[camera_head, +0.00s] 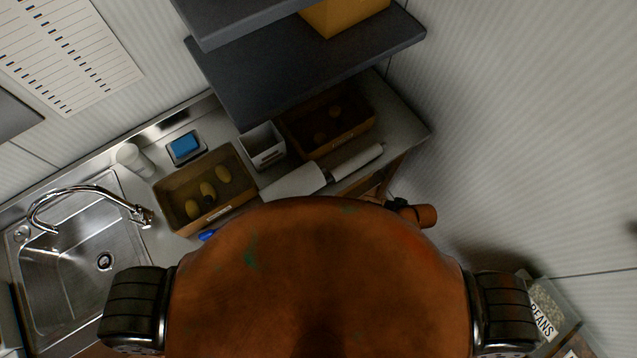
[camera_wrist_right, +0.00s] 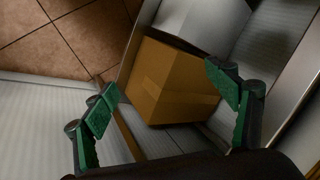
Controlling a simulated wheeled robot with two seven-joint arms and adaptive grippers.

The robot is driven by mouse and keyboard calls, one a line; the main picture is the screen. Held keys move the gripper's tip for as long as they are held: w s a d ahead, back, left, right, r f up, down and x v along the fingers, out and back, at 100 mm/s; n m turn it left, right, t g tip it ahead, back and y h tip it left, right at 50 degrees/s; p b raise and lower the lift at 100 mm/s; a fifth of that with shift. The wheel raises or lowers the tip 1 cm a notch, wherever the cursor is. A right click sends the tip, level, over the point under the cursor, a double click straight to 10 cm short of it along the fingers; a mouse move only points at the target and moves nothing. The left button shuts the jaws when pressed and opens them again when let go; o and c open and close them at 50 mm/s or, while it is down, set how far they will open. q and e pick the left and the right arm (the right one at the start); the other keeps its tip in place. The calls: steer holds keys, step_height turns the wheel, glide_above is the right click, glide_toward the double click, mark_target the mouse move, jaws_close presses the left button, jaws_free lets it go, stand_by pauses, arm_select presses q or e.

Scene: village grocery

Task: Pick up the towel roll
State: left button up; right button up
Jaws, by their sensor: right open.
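A white upright cylinder (camera_head: 133,158) stands on the counter between the sink and the brown crate. A white pale cylinder (camera_head: 358,162) lies on the counter at right, its left end meeting a wider white piece (camera_head: 297,182). I cannot tell for sure which of these is the towel roll. My right gripper (camera_wrist_right: 161,78) shows in the right wrist view, its green fingers wide apart with nothing between them. Beyond the fingers lies a cardboard box (camera_wrist_right: 172,85), apart from them as far as I can tell. My left gripper is not in view.
A steel sink (camera_head: 65,285) with a tap is at left. A crate of potatoes (camera_head: 163,193), a blue-topped container (camera_head: 185,148), a white bin (camera_head: 262,146) and another brown crate (camera_head: 360,122) crowd the counter. A dark shelf (camera_head: 300,75) hangs above. Tiled floor (camera_wrist_right: 60,45) shows beside the box.

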steer(key=w+a+r+y, duration=0.1)
steer(key=a+r, duration=0.3)
steer(key=r, duration=0.2)
steer(key=a+r+y, duration=0.1)
steer(key=a+r, duration=0.2)
steer(key=r, duration=0.3)
steer(key=m+g+y+p, duration=0.1)
steer(key=m+g+y, duration=0.2)
steer(key=y, duration=0.3)
glide_toward(301, 189)
steer(key=f, duration=0.1)
steer(key=a+f, duration=0.2)
steer(key=shift+w+f, duration=0.2)
steer(key=shift+w, duration=0.15)
steer(key=shift+a, duration=0.35)
steer(key=shift+w+a+f+m+p, duration=0.1)
steer(key=shift+a+f+m+p, duration=0.05)
steer(key=shift+a, duration=0.25)
steer(key=shift+a+f+m+p, duration=0.15)
steer(key=shift+a+f, duration=0.05)
steer(key=shift+a, duration=0.25)
steer(key=shift+w+p+x, duration=0.2)
steer(key=shift+p+x, duration=0.4)
steer(key=shift+x, duration=2.1)
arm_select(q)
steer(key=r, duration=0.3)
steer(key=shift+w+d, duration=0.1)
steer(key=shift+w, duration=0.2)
